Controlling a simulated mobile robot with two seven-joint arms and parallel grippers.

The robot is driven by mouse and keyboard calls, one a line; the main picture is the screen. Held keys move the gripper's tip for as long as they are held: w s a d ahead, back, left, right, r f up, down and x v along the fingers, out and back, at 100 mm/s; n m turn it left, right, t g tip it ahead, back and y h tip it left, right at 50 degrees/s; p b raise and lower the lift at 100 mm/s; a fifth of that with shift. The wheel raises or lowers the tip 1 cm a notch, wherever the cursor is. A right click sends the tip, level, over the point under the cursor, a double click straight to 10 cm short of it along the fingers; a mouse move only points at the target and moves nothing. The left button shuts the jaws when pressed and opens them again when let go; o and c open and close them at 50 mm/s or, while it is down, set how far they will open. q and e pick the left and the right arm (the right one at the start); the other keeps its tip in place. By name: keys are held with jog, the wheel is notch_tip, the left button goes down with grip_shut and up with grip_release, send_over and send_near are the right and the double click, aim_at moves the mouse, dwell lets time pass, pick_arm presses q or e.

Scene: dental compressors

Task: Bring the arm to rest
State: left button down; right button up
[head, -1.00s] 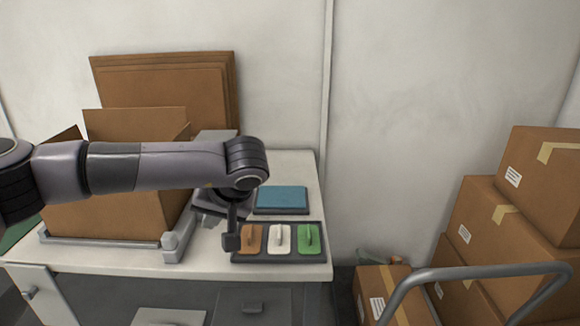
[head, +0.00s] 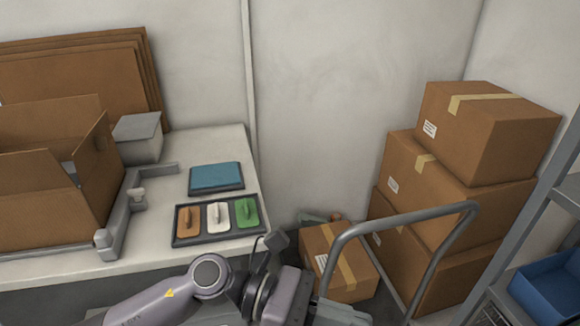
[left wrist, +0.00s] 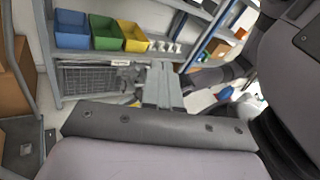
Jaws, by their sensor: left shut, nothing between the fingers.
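My left arm (head: 165,300) crosses the bottom of the head view, low in front of the table (head: 150,258). It is bent at the wrist and clear of the table's things. The left gripper (left wrist: 163,75) shows in the left wrist view as grey fingers close together, shut and empty. It points toward open floor and a shelf. Its fingertips cannot be made out in the head view. My right gripper is not in view.
A tray (head: 176,241) with brown, white and green handled blocks and a blue pad (head: 216,177) lie on the table beside an open carton (head: 40,225). Stacked boxes (head: 490,135) and a cart handle (head: 400,218) stand right. Coloured bins (left wrist: 104,33) sit on a shelf.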

pick_arm(q)
jog(key=w+a+r+n+t+h, duration=0.35)
jog(key=w+n+t, duration=0.25)
jog(key=n+t, duration=0.95)
jog(key=w+a+f+n+t+y+p, duration=0.1)
jog(key=w+a+f+n+t+y, duration=0.2)
jog(key=n, duration=0.6)
jog(key=w+a+f+n+t+y+p, duration=0.1)
jog(key=a+f+n+t+y, duration=0.25)
jog(key=n, duration=0.65)
jog(key=s+a+f+n+g+y, duration=0.3)
jog(key=s+a+f+n+y, duration=0.2)
jog(key=a+f+n, duration=0.4)
jog(key=s+a+f+n+g+y, duration=0.4)
jog(key=s+a+f+n+y, duration=0.2)
jog(key=f, duration=0.5)
jog(key=s+a+n, duration=0.1)
jog(key=a+n, duration=0.1)
jog(key=n, duration=0.1)
jog(key=shift+s+a+f+p, duration=0.15)
jog(key=shift+s+a+p, duration=0.2)
jog(key=shift+s+a, duration=0.05)
jog(key=c, duration=1.8)
grip_release()
